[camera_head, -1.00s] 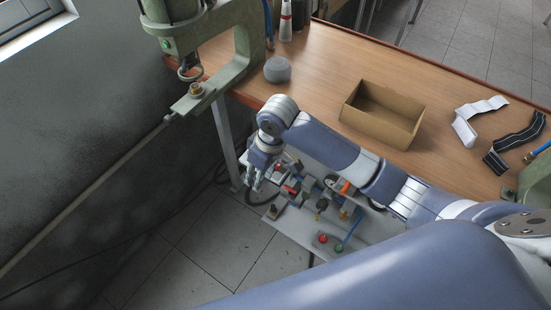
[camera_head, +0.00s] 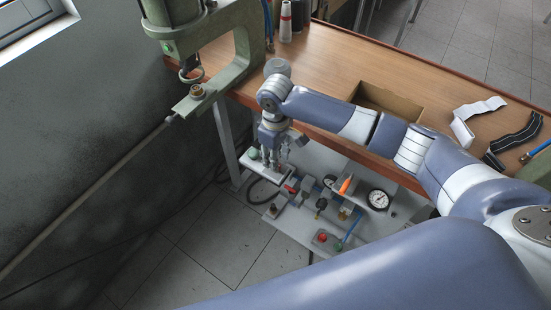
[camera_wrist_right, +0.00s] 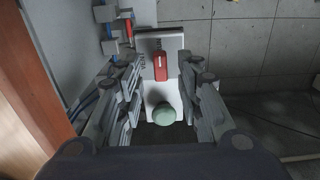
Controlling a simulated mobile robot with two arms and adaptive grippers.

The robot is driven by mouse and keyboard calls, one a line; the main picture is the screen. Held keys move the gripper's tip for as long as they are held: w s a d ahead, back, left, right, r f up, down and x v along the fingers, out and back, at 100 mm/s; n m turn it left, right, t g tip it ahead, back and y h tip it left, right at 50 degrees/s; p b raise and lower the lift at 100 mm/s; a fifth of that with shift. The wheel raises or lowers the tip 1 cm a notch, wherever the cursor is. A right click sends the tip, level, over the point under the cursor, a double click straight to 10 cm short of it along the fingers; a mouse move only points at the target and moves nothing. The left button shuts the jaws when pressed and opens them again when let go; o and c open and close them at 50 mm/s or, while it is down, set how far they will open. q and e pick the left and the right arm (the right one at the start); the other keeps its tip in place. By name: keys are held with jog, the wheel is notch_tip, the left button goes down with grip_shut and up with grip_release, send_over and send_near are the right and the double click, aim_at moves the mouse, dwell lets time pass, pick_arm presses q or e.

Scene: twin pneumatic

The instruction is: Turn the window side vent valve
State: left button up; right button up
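In the right wrist view, a red lever handle (camera_wrist_right: 161,66) sits on a white plate (camera_wrist_right: 170,42) marked VENT, with a pale green ball (camera_wrist_right: 163,113) at its near end. The fingers of my right gripper (camera_wrist_right: 160,75) are open, one on each side of the plate, with the red handle between them in the picture. I cannot tell whether they touch it. In the head view, my right gripper (camera_head: 270,163) points down at the far left end of the pneumatic panel, beside the green ball (camera_head: 253,154). It largely hides the handle there. My left gripper is not in view.
The panel (camera_head: 280,232) carries gauges such as one dial (camera_head: 378,199), another red part (camera_head: 291,188), and red and green buttons (camera_head: 322,237). A green press (camera_head: 245,50) stands at left.

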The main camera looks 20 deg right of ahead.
jog(key=shift+f, duration=1.25)
grip_shut()
